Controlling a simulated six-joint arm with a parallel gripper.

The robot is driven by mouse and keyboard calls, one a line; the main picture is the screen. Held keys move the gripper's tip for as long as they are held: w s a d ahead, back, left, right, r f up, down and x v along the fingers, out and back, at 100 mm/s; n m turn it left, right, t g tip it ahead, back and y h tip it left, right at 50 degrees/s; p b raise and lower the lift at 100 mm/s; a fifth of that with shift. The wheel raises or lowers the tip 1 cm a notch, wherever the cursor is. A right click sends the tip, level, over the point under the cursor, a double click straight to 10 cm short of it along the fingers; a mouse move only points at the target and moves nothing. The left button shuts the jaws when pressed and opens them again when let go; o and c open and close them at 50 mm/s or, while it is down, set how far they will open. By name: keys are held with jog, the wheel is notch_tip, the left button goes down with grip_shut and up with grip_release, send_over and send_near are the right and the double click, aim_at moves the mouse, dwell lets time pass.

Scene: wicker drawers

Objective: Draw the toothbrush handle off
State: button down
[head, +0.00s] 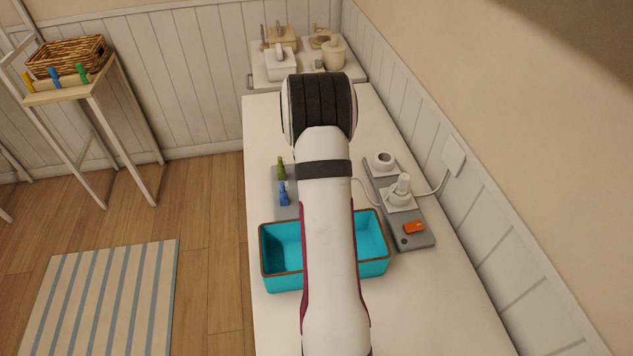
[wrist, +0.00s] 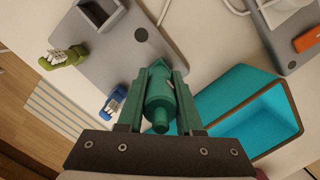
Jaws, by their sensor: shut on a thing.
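My gripper (wrist: 158,75) is shut on a green, roughly cylindrical thing, which I take to be the toothbrush handle (wrist: 158,100), in the wrist view. Its narrower end points toward the palm. The handle is over the grey board (wrist: 165,25) in this view; I cannot tell whether its far end touches anything. In the head view my arm hides the gripper and the handle, and the grey board (head: 281,173) shows only partly, left of the arm.
A green item (wrist: 65,57) and a blue item (wrist: 113,103) are at the board's edge. A teal bin (head: 281,284) stands below the arm. A grey power strip (head: 419,232) with white plugs and an orange switch (head: 414,227) lies right. Bare counter (head: 430,300) is in front.

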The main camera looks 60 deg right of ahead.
jog(key=shift+r, duration=2.35)
